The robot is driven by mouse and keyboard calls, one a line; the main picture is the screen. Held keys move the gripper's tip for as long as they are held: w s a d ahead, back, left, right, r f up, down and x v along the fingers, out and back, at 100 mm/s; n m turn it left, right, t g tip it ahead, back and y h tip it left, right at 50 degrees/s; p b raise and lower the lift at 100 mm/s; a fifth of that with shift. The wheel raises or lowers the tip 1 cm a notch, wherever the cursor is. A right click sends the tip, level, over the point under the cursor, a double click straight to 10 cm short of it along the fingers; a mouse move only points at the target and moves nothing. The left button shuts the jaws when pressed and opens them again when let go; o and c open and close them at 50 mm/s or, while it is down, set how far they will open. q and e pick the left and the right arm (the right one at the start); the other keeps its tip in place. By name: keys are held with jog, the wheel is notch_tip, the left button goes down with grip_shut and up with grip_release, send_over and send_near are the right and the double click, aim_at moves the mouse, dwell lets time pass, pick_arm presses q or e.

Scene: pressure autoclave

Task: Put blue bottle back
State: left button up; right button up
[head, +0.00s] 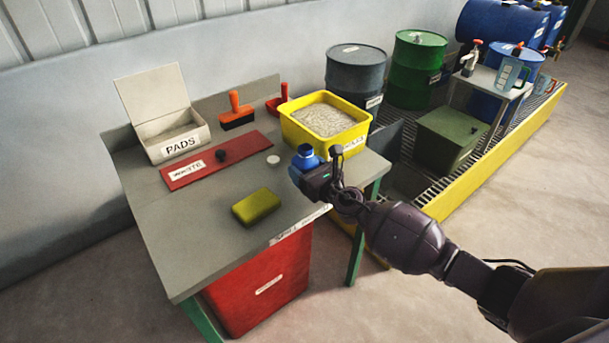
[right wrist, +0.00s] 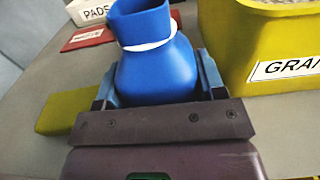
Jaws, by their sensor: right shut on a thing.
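The blue bottle (head: 305,156) is at the right part of the grey bench, in front of the yellow tub. It has a wide body, a narrower neck and a white band round the neck, clear in the right wrist view (right wrist: 157,62). My right gripper (head: 304,172) is shut on the bottle's body, with one finger on each side in the right wrist view (right wrist: 158,92). The bottle looks upright or nearly so. Its base is hidden, so I cannot tell whether it touches the bench. My left gripper is not in view.
The yellow tub of granules (head: 290,130) stands close behind the bottle. A white disc (head: 273,159), a yellow-green sponge-like block (head: 256,206), a red panel (head: 215,162) and the PADS box (head: 178,136) are on the bench (head: 180,225). The front left bench top is clear.

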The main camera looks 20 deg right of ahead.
notch_tip(320, 180, down, 2)
jog(key=shift+f+b, duration=0.1)
jog(key=shift+b, duration=0.2)
jog(key=shift+r, duration=0.25)
jog(key=shift+f, duration=0.3)
jog(key=o, duration=1)
jog(key=shift+r, duration=0.1)
jog(key=shift+c, duration=0.2)
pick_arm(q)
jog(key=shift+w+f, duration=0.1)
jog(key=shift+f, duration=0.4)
pick_arm(e)
jog(key=shift+r, duration=0.1)
